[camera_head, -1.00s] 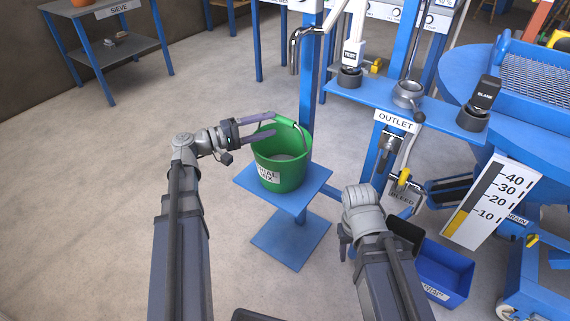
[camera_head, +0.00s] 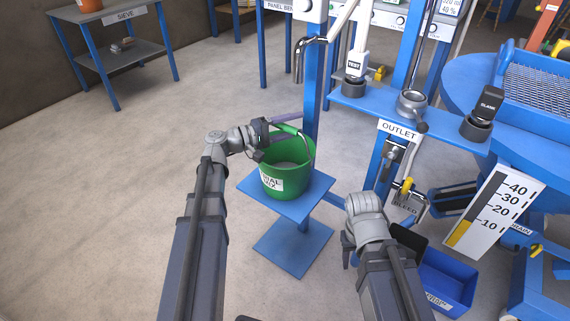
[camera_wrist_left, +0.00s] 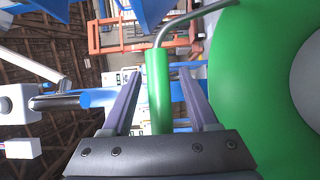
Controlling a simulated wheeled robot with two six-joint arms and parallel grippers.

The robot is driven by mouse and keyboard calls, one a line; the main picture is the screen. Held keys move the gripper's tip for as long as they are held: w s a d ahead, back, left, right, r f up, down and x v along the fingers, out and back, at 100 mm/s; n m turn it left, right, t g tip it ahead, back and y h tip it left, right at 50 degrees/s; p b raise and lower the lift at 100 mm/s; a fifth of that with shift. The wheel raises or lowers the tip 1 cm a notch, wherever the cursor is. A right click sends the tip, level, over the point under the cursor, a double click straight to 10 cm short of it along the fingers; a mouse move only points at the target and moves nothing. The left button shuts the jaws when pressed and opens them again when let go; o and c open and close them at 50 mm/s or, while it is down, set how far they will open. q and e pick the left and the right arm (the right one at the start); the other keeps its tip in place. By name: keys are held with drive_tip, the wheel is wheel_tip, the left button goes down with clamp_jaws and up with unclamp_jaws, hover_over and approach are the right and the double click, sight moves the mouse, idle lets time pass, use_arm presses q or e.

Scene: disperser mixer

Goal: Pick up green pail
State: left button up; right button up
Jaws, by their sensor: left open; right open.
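The green pail (camera_head: 287,178) stands upright on a small blue stand (camera_head: 318,190), with a white label on its front and greyish contents inside. Its wire handle with a green grip (camera_head: 287,128) is raised over the rim. My left gripper (camera_head: 288,122) is open at the grip. In the left wrist view the green grip (camera_wrist_left: 158,92) stands between the two open fingers of the left gripper (camera_wrist_left: 160,95), and the pail wall (camera_wrist_left: 245,90) fills the right side. My right gripper (camera_head: 348,250) hangs low right of the stand; its fingers are mostly hidden behind its wrist.
A blue post rises just behind the pail. The outlet shelf (camera_head: 440,118) with black-capped holders is to the right. A blue bin (camera_head: 447,280) sits on the floor at lower right. A sieve table (camera_head: 115,58) stands at upper left; the floor between is clear.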

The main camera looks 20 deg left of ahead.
use_arm(q)
drive_tip(key=shift+w+d, duration=0.15)
drive_tip(key=shift+d, duration=0.05)
clamp_jaws()
idle(0.3)
idle(1.0)
